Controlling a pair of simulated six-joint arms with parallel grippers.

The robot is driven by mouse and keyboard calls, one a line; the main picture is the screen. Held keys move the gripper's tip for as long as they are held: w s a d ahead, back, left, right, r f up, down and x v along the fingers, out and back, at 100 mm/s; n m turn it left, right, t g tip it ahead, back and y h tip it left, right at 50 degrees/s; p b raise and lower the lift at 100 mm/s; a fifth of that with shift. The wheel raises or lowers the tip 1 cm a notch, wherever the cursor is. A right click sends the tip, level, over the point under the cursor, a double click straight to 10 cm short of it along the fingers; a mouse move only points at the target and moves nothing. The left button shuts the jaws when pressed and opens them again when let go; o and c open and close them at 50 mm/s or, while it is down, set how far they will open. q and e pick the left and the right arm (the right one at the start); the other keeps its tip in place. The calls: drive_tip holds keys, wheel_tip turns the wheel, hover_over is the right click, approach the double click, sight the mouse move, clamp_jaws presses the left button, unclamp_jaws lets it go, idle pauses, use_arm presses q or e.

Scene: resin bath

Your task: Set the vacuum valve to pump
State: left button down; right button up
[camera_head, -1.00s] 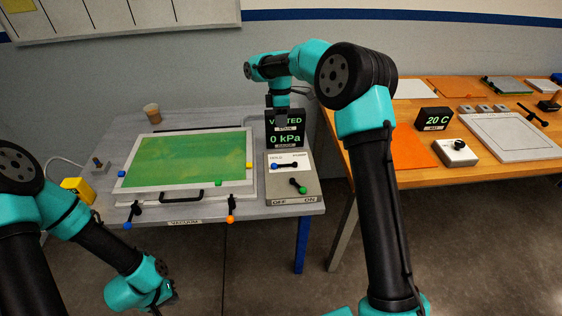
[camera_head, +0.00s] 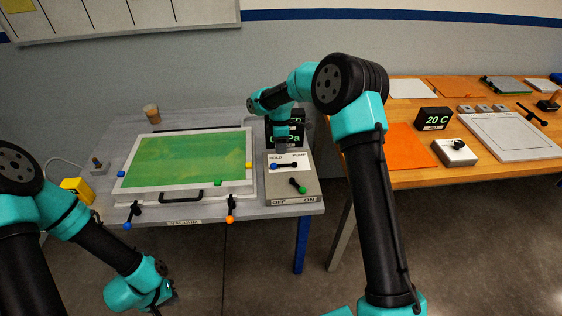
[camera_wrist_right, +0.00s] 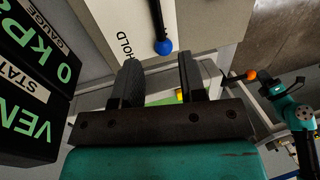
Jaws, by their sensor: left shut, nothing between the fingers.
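The vacuum valve lever (camera_head: 285,165) is a dark bar with a blue knob, lying on the grey control box (camera_head: 281,199) under the labels HOLD and PUMP. Its blue knob is at the HOLD end; the knob also shows in the right wrist view (camera_wrist_right: 163,47), beside the word HOLD. My right gripper (camera_head: 281,147) is above the back of the box, just behind the lever. In the right wrist view my right gripper (camera_wrist_right: 160,78) has its fingers apart with nothing between them, and the lever is beyond them, apart. My left gripper (camera_head: 166,297) is low at the left, shut and empty.
A gauge display (camera_wrist_right: 30,80) reading 0 kPa stands close behind the box, partly hidden by my right arm. A green-knobbed OFF/ON switch (camera_head: 298,186) is in front of the valve. A framed green panel (camera_head: 187,160) lies left of the box, with orange (camera_head: 230,219) and blue-tipped levers.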

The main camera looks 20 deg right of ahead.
sight(283, 165)
drive_tip(key=f, duration=0.3)
drive_tip(key=s+f, duration=0.1)
drive_tip(key=f, duration=0.2)
drive_tip(key=shift+s+a+f, duration=0.15)
drive_tip(key=shift+f, duration=0.2)
drive_tip(key=shift+c, duration=0.3)
clamp_jaws()
